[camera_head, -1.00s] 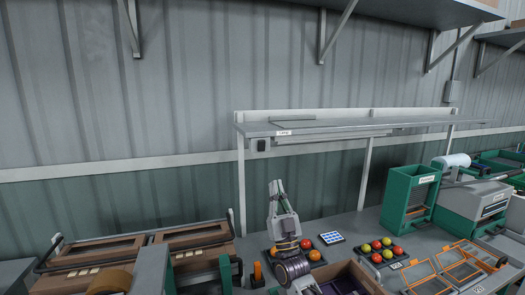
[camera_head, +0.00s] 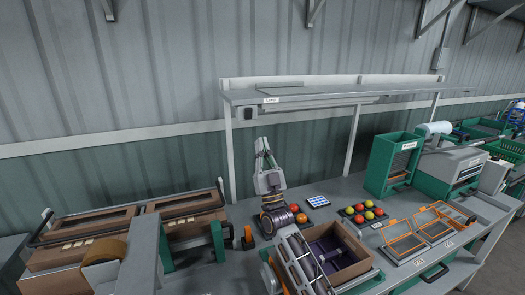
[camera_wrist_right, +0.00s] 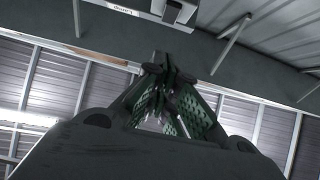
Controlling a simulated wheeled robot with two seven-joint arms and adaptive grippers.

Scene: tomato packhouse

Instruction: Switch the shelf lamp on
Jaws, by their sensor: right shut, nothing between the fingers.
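The shelf (camera_head: 390,92) stands on posts above the bench, with a white label reading like "Lamp" (camera_head: 271,100) on its front edge. A small dark switch box (camera_head: 249,113) sits below the label. The lamp bar (camera_head: 325,102) under the shelf looks grey, with no clear glow. My right gripper (camera_head: 262,144) is shut and empty, pointing up below the switch box and apart from it. In the right wrist view, its fingertips (camera_wrist_right: 166,75) meet, with the label (camera_wrist_right: 124,11) and dark switch box (camera_wrist_right: 173,11) at the top edge. My left gripper is out of view.
An open brown box (camera_head: 345,268), tomato trays (camera_head: 362,214) and a green machine (camera_head: 390,165) are to the right of my arm. Brown cases (camera_head: 100,222) lie to the left. The space between gripper and shelf looks clear.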

